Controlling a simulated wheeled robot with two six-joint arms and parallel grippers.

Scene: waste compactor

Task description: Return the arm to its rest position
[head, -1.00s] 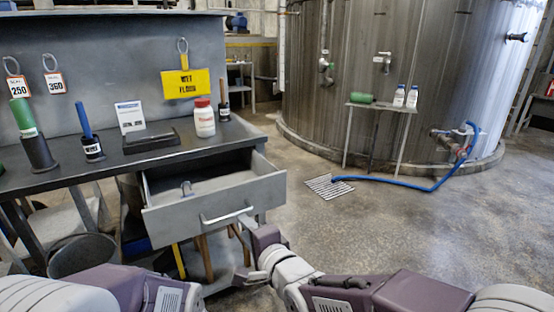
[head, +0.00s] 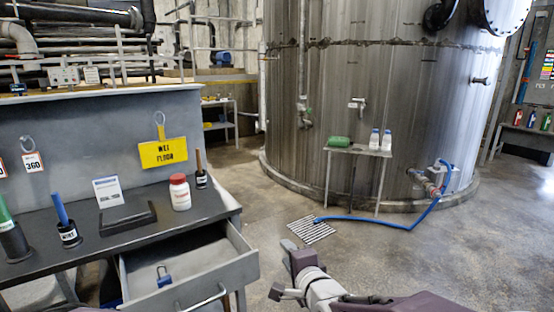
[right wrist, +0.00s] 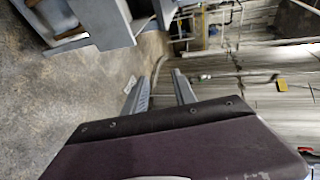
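My right arm comes in from the bottom of the head view, and its gripper (head: 282,268) is just right of the open drawer (head: 190,284), apart from it. In the right wrist view the two fingers (right wrist: 159,92) stand apart with nothing between them. The drawer is pulled out from under the dark workbench (head: 95,232), and a small blue padlock (head: 164,279) lies in it. Its bar handle (head: 204,299) shows at the bottom of the head view. My left gripper is not in view.
A large metal tank (head: 345,110) stands behind, with a blue hose (head: 390,222) on the floor. The floor at right is clear.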

